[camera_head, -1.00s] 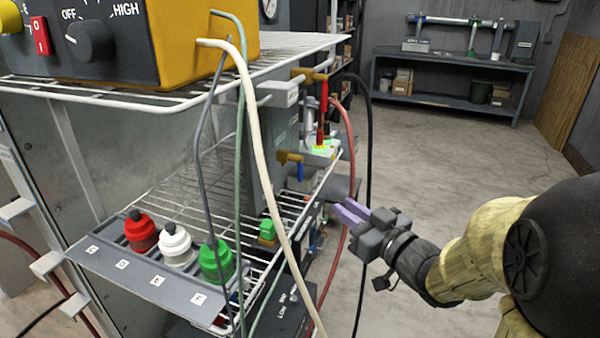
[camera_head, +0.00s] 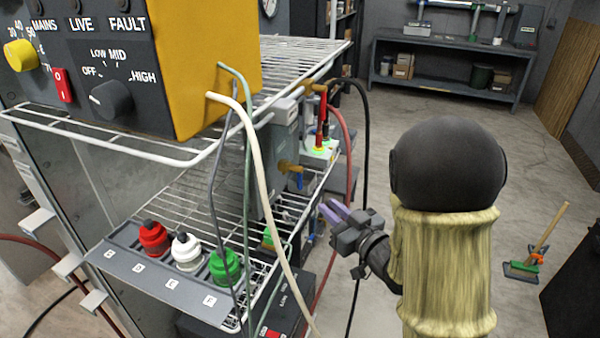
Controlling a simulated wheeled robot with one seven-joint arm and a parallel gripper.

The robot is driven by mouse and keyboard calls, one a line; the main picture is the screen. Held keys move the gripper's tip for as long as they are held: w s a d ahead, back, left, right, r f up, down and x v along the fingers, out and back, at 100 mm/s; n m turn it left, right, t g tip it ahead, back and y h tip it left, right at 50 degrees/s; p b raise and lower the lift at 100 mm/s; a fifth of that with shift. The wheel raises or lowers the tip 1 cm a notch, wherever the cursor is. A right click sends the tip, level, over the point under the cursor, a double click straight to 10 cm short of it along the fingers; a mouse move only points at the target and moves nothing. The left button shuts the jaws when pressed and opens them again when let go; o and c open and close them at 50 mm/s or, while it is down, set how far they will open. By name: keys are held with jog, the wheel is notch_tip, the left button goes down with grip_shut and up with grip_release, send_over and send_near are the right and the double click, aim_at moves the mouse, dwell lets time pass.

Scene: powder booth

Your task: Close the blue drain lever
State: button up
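The blue drain lever (camera_head: 299,181) is small and hangs down at the end of a brass valve (camera_head: 288,167). The valve sticks out to the right from a grey housing on the wire rack. My gripper (camera_head: 328,206) is to the right of the lever and a little lower in the picture, apart from it. Its two lilac fingers point up and left towards the rack. They show a narrow gap and hold nothing that I can see.
A red lever (camera_head: 323,108) stands above on another brass fitting. A brush (camera_head: 521,271) stands on the floor at right.

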aim_at(301, 183)
jog(key=p+x, duration=0.2)
jog(key=x, duration=1.1)
jog(key=shift+a, duration=0.1)
grip_shut()
